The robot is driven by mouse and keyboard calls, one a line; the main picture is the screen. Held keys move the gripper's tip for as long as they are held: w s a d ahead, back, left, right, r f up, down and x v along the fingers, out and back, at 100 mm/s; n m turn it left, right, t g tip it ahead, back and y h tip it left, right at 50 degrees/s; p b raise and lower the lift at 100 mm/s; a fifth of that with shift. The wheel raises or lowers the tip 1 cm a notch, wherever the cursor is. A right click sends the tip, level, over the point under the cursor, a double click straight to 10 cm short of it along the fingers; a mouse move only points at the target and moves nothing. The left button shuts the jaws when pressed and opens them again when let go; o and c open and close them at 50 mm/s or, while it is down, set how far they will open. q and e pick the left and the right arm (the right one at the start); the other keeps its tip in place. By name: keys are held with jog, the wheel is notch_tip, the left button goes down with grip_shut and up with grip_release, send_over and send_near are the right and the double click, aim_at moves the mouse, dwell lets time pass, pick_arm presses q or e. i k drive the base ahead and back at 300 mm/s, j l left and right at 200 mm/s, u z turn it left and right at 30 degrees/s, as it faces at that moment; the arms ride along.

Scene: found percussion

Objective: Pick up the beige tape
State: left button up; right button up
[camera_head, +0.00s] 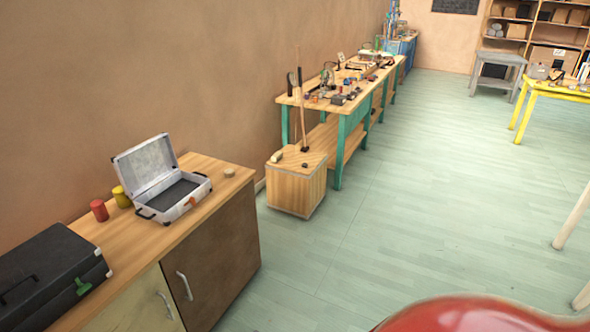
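A small, round, flat beige item (229,172), which looks like the beige tape, lies on the wooden top of the cabinet (205,167) near its far right corner. It is right of an open silver case and apart from it. Another small beige piece (276,157) lies on a wooden box farther back; its kind is too small to tell. Neither of my grippers is in view.
The open silver case (155,167), a red jar (99,210), a yellow jar (121,197) and a black case (48,275) stand on the cabinet. A wooden box (297,187) and a cluttered green-legged workbench (341,127) stand beyond. The floor (420,190) right of them is largely clear.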

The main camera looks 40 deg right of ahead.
aim_at(230, 172)
jog(key=z, duration=0.9)
jog(key=i+l+u, duration=0.15)
jog(key=i, duration=0.2)
jog(key=i+l+u, duration=0.15)
jog(key=i+l, duration=0.1)
jog(key=i, duration=0.05)
